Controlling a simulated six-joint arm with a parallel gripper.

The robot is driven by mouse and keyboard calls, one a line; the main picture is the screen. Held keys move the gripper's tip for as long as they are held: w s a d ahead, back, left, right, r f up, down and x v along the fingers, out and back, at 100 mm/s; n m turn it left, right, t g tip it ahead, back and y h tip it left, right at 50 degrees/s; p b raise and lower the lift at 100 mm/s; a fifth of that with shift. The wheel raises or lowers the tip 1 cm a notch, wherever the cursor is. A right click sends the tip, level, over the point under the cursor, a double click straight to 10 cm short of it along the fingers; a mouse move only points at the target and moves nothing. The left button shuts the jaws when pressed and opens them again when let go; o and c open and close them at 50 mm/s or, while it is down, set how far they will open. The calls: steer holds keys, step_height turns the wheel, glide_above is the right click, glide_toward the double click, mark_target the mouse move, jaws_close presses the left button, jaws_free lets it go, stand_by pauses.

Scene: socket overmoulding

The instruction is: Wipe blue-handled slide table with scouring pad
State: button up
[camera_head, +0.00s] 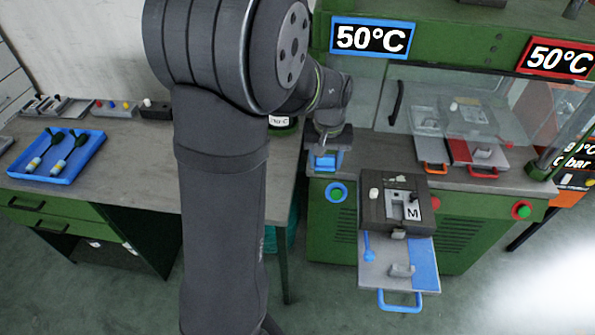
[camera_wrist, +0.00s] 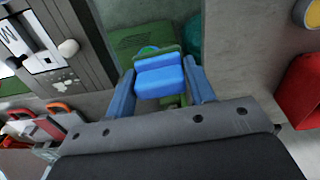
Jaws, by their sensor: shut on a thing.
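My gripper (camera_head: 325,162) is over the left end of the press worktop, seen small beyond my arm in the head view. In the wrist view its two blue fingers (camera_wrist: 160,88) are shut on the scouring pad (camera_wrist: 160,77), a blue block with green at its edges. The blue-handled slide table (camera_head: 424,262) sticks out from the front of the press, with its blue handle (camera_head: 400,307) at the near end. A blue tool and a small grey block lie on it; its right part is blue. The pad is apart from this table.
A dark mould block marked M (camera_head: 378,207) stands behind the slide table, with pale specks on top. Red- and orange-handled slides (camera_head: 482,172) sit under a clear guard at right. A blue tray (camera_head: 50,172) lies on the left bench. A red container (camera_wrist: 302,90) shows in the wrist view.

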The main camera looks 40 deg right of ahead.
glide_toward(381, 178)
steer(key=shift+f, duration=2.6)
steer(key=shift+s+d+f, duration=0.6)
steer(key=shift+s+d, duration=0.25)
steer(key=shift+s, duration=0.05)
steer(key=shift+c, duration=0.6)
steer(key=shift+s+d, duration=1.6)
steer(key=shift+c, duration=0.2)
steer(key=shift+w+a, duration=2.5)
step_height(381, 178, up, 8)
steer(key=shift+w, duration=0.1)
